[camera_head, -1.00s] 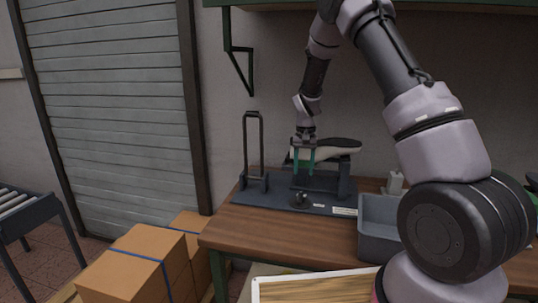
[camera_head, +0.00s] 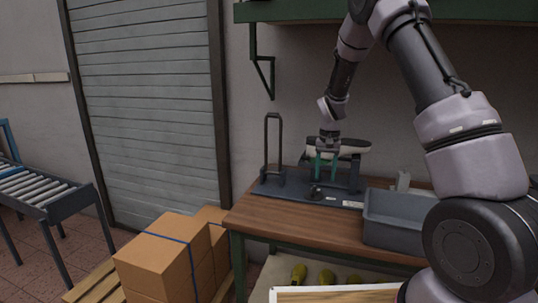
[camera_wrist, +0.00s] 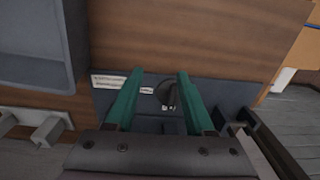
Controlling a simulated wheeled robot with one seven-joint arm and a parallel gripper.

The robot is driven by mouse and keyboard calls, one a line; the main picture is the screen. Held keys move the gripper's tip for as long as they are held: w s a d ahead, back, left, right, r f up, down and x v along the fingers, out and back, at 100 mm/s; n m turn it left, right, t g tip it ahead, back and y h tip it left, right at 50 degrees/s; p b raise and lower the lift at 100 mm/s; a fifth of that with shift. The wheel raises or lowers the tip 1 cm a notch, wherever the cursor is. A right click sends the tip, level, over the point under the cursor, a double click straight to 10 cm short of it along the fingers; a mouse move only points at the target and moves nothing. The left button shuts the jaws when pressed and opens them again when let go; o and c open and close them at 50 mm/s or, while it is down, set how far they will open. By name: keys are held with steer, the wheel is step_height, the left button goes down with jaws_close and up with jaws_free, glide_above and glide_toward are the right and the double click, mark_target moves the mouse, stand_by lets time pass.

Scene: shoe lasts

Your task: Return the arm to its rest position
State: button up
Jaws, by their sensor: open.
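My gripper (camera_head: 323,165) is above the dark fixture on the wooden table, in front of a shoe last (camera_head: 352,146) with a pale side and dark top. Its two green fingers are apart with nothing between them. In the wrist view the open fingers (camera_wrist: 158,92) point over the fixture's base plate (camera_wrist: 225,94) and a round black knob (camera_wrist: 168,94). The arm reaches down from the upper right. The gripper partly hides the last in the head view.
A grey bin (camera_head: 392,219) stands right of the fixture. An upright black handle (camera_head: 274,141) rises at its left. A green shelf (camera_head: 300,12) hangs above. Cardboard boxes (camera_head: 158,262) and a roller conveyor (camera_head: 38,188) are at the left. Yellow objects (camera_head: 299,273) lie below the table.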

steer(key=s+d+r+t+y, duration=0.1)
steer(key=s+d+r+t, duration=0.1)
steer(key=s+r, duration=0.65)
steer(key=s+d+r+t+y, duration=0.1)
steer(key=s+r, duration=0.2)
steer(key=r, duration=1.1)
steer(key=s+d+r+t, duration=0.1)
steer(key=s+r+t, duration=0.1)
steer(key=s, duration=0.8)
steer(key=s+d+r+t, duration=0.1)
steer(key=s+r, duration=0.4)
steer(key=s, duration=0.5)
steer(key=shift+r+m+t, duration=0.2)
steer(key=shift+m+t, duration=0.2)
steer(key=shift+t, duration=0.1)
